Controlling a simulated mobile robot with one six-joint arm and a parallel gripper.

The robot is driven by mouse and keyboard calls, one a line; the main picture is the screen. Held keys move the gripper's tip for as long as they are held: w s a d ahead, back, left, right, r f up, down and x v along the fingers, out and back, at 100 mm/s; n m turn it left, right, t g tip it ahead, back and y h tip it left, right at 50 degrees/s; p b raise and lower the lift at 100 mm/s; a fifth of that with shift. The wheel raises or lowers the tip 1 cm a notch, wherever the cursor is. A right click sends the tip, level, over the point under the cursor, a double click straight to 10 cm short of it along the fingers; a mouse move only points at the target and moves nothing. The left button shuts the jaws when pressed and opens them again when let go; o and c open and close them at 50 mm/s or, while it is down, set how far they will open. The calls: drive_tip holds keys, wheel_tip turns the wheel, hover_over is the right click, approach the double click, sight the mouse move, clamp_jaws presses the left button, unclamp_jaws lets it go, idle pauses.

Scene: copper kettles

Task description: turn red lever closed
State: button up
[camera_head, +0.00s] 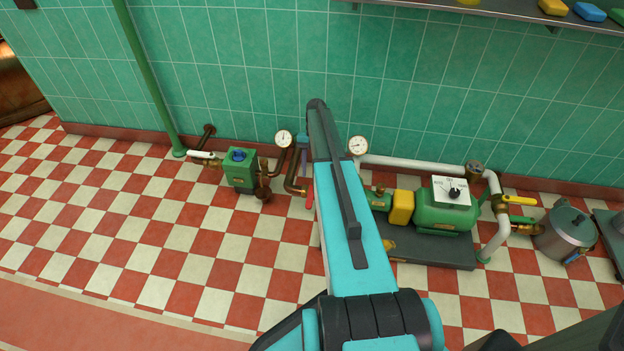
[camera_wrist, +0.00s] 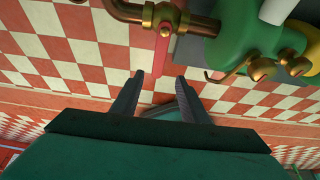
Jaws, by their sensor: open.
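A red lever (camera_wrist: 162,48) hangs from a brass valve (camera_wrist: 160,16) on a copper pipe (camera_wrist: 122,10) in the wrist view. Its lower end points toward the gap between my fingertips. My gripper (camera_wrist: 159,77) is open, with one finger on each side of that gap and nothing seen between them. I cannot tell whether the fingers touch the lever. In the head view a sliver of the red lever (camera_head: 310,194) shows at the left edge of my arm. My gripper is hidden behind the arm there.
A green pump (camera_head: 443,207) on a dark base stands right of my arm. A small green valve box (camera_head: 240,168) stands left. Two gauges (camera_head: 284,138) (camera_head: 357,146) rise beside the arm. A metal pot (camera_head: 563,236) stands far right. The checkered floor at left is clear.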

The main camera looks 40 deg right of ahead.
drive_tip(key=v, duration=0.3)
drive_tip(key=shift+d+r, duration=0.1)
drive_tip(key=shift+r, duration=0.1)
idle(0.4)
